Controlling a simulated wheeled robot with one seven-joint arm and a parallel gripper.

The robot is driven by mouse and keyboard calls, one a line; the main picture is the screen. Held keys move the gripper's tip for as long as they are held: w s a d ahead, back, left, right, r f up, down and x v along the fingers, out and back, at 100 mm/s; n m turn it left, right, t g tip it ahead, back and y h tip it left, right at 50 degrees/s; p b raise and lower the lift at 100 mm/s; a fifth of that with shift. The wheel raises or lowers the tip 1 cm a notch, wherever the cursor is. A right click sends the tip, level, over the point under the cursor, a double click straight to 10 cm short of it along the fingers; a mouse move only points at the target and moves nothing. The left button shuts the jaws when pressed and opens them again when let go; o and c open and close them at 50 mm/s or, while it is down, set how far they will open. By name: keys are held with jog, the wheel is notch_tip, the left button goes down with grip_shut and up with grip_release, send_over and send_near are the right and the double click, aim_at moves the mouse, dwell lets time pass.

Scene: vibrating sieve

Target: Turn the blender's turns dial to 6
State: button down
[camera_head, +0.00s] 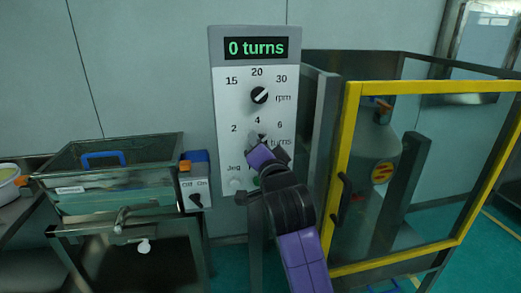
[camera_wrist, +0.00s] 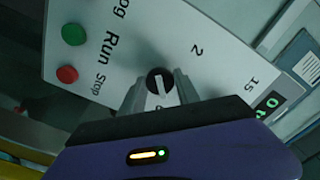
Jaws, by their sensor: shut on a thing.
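The control panel (camera_head: 231,110) stands upright in the head view, and its green display (camera_head: 258,48) reads "0 turns". The turns dial, marked 2, 4 and 6, is mostly hidden behind my gripper (camera_head: 261,146) there. In the wrist view the turns dial (camera_wrist: 160,80) is a round black knob with a white mark, between the two grey fingers of my gripper (camera_wrist: 161,90). The fingers are shut on its sides. The mark runs roughly across the panel; I cannot tell which end is the pointer. The 2 label (camera_wrist: 196,50) is visible there.
The rpm dial (camera_head: 259,95) sits just above, its mark slanting toward 30. Green (camera_wrist: 74,34) and red (camera_wrist: 67,74) buttons lie below the turns dial on the panel. A yellow-framed guard door (camera_head: 346,140) stands close on the right, a sieve box (camera_head: 115,200) on the left.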

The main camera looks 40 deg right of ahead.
dwell(0.4)
jog(key=c, duration=0.9)
grip_release()
jog(key=b+v, duration=0.1)
jog(key=v, duration=0.6)
jog(key=shift+s+a, duration=0.2)
jog(key=shift+s, duration=0.15)
